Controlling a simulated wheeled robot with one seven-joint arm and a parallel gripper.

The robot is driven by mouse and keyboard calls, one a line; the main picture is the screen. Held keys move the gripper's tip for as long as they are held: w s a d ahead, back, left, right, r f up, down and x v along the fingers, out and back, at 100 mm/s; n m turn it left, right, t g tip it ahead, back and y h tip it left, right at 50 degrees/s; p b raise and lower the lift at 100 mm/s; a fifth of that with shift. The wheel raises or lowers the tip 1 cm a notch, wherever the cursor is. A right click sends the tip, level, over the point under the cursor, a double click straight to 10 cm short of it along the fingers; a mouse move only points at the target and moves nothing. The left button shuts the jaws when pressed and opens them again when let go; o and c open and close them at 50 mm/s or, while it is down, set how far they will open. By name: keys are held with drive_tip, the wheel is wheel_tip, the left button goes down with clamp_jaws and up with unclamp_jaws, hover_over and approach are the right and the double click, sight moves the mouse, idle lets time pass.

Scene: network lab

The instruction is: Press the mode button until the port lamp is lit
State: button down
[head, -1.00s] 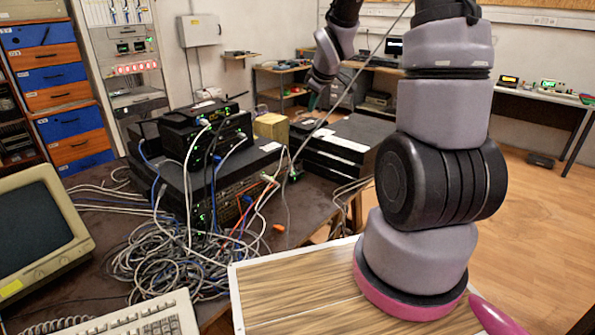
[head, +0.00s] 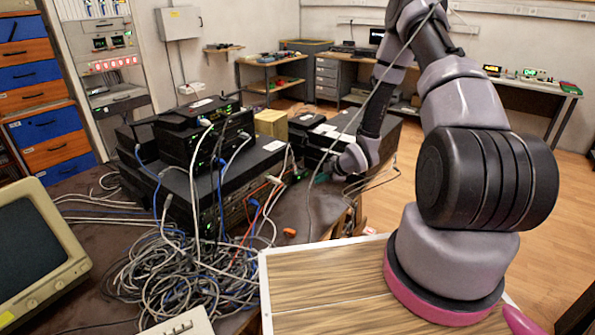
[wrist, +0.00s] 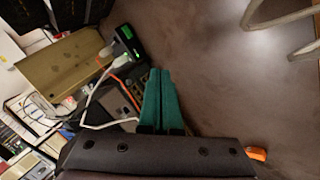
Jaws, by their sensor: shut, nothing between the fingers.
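My gripper (head: 322,178) is at the right end of the equipment stack in the head view, its teal fingers low near the table. In the wrist view the two teal fingers (wrist: 157,90) lie side by side, shut and empty. A small black device (wrist: 125,42) with a glowing green light and a pale plug stands left of the fingertips, apart from them. The stacked network equipment (head: 207,140) has several small green lights. I cannot make out a mode button, nor tell which light is the port lamp.
Tangled cables (head: 185,275) spread in front of the stack. A tan box (head: 271,123) stands behind it. An orange plug (head: 289,232) lies on the dark table and also shows in the wrist view (wrist: 256,154). Bare table shows right of the fingers in the wrist view.

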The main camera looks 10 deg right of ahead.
sight(291, 171)
drive_tip(key=shift+s+f, duration=0.1)
drive_tip(key=shift+f, duration=0.25)
drive_tip(key=shift+w+a, duration=3.1)
drive_tip(key=shift+w, duration=0.05)
drive_tip(key=shift+w+a, duration=0.25)
drive_tip(key=shift+a, duration=0.05)
drive_tip(key=shift+w+a, duration=0.25)
drive_tip(key=shift+w, duration=0.05)
idle(0.6)
drive_tip(key=shift+s+d, duration=0.1)
drive_tip(key=shift+s, duration=0.05)
drive_tip(key=shift+s+d, duration=0.45)
